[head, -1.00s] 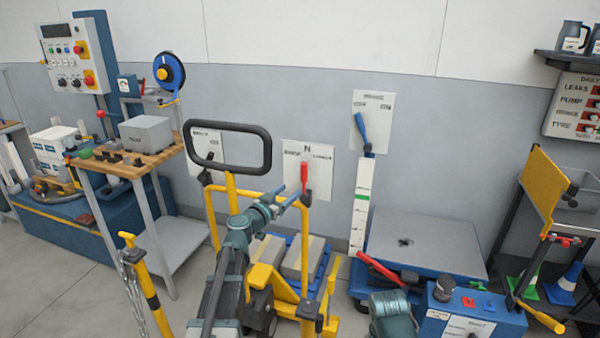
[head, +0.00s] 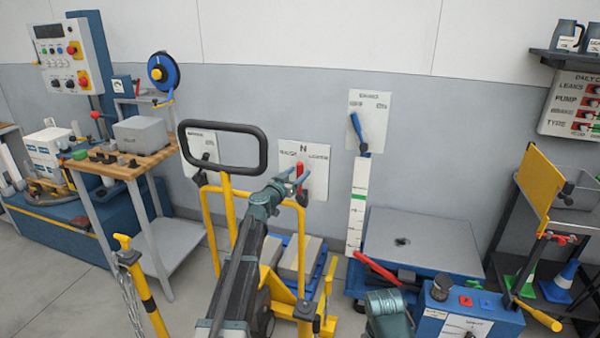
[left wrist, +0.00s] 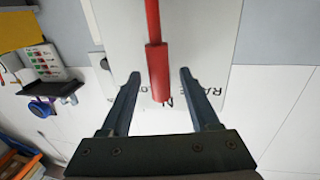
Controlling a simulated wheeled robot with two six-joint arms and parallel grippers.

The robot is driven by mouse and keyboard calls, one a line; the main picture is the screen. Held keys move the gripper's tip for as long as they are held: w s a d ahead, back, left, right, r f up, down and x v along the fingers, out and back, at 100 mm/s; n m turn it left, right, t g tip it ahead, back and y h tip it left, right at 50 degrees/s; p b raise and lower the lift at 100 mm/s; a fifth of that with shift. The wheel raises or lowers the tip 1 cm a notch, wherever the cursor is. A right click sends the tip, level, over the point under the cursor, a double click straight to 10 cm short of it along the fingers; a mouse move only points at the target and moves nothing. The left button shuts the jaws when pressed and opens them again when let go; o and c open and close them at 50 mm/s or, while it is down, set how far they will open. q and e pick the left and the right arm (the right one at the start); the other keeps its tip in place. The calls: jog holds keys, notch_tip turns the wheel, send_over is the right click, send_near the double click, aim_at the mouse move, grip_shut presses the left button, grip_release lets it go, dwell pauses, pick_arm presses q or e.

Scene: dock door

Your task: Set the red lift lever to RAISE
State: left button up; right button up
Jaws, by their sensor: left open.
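The red lift lever (head: 300,169) stands upright on a white wall plate (head: 317,160) marked N at the top, with a word on each side. My left gripper (head: 296,178) is in front of this plate at the lever. In the left wrist view the red lever (left wrist: 156,60) hangs between the two open fingers (left wrist: 159,85). A gap shows on each side of its thick grip end. Part of the plate's lettering is hidden behind the lever and a finger. My right gripper is not in view.
A yellow cart with a black loop handle (head: 222,127) stands close left of my left arm. A blue lever (head: 357,128) is on another plate to the right. A lift table (head: 425,240) and a blue control box (head: 470,318) stand at right.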

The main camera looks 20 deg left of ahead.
pick_arm(q)
jog(key=shift+x, duration=1)
jog(key=shift+s, duration=0.1)
grip_shut()
dwell(0.7)
